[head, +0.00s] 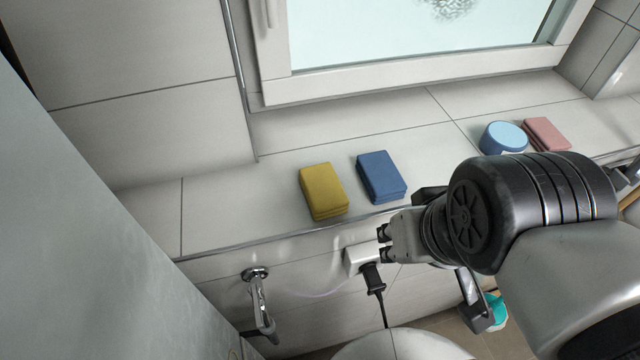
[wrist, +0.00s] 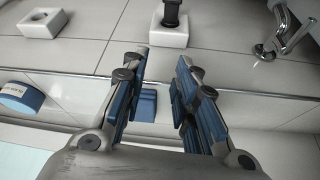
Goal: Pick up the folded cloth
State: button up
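Three folded cloths lie on the tiled ledge under the window in the head view: a yellow one (head: 322,190), a blue one (head: 381,177) and a pink one (head: 546,134). The blue cloth also shows in the wrist view (wrist: 146,106), in the gap between the fingers and partly covered by the left one. My gripper (wrist: 162,60) is open, with its blue-padded fingers apart and nothing held between them. In the head view my arm hides much of the gripper, to the right of the blue cloth. The yellow and pink cloths cannot be made out in the wrist view.
A round blue tin (head: 503,138) stands beside the pink cloth. Below the ledge, the wall carries a white socket with a black plug (head: 371,277) and a metal tap (head: 259,297). The window frame (head: 400,78) rises behind. The ledge left of the yellow cloth is bare.

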aim_at(323, 187)
jog(key=shift+o, duration=0.2)
dwell(0.3)
